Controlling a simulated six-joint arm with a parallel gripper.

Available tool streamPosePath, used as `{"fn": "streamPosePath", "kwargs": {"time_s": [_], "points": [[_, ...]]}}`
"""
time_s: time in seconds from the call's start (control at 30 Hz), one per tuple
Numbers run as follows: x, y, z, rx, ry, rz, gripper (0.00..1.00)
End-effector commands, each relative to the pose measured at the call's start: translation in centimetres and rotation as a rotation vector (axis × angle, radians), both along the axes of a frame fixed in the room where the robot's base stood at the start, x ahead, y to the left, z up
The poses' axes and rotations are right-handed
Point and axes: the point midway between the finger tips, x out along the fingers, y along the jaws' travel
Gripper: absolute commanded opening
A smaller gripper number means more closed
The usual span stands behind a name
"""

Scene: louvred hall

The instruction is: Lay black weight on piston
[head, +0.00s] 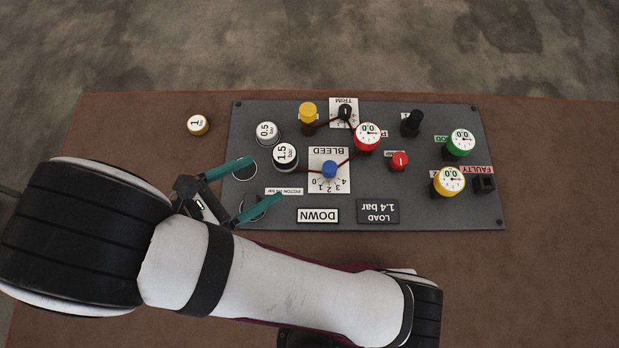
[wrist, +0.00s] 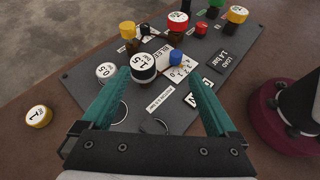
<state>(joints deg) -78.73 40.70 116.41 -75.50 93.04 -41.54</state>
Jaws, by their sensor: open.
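In the wrist view the black weight (wrist: 143,70) shows beyond my fingertips, nearer the left finger. My gripper (head: 262,181) is open and empty over the panel's left part, its teal fingers pointing towards the right. In the wrist view my gripper (wrist: 160,76) has its fingers wide apart.
A 0.5 bar weight (head: 267,132) stands behind the black weight. A yellow 1 bar weight (head: 198,124) is on the brown table, left of the panel (head: 400,215). An empty round mark (head: 244,171) is near one finger. Knobs and gauges crowd the panel's right and back.

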Motion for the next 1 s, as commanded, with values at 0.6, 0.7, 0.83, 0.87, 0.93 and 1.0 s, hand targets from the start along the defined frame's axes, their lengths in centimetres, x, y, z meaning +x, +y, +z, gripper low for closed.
{"fn": "streamPosePath", "kwargs": {"time_s": [0.6,0.7,0.83,0.87,0.93,1.0], "points": [[-7.8,-16.6,9.8,1.248,-0.669,-2.467,0.94],[-7.8,-16.6,9.8,1.249,-0.668,-2.471,0.94],[-7.7,-16.6,9.8,1.249,-0.666,-2.468,0.94],[-7.7,-16.6,9.8,1.249,-0.667,-2.467,0.94],[-7.7,-16.6,9.8,1.248,-0.666,-2.467,0.94],[-7.7,-16.6,9.8,1.249,-0.666,-2.466,0.94]]}}
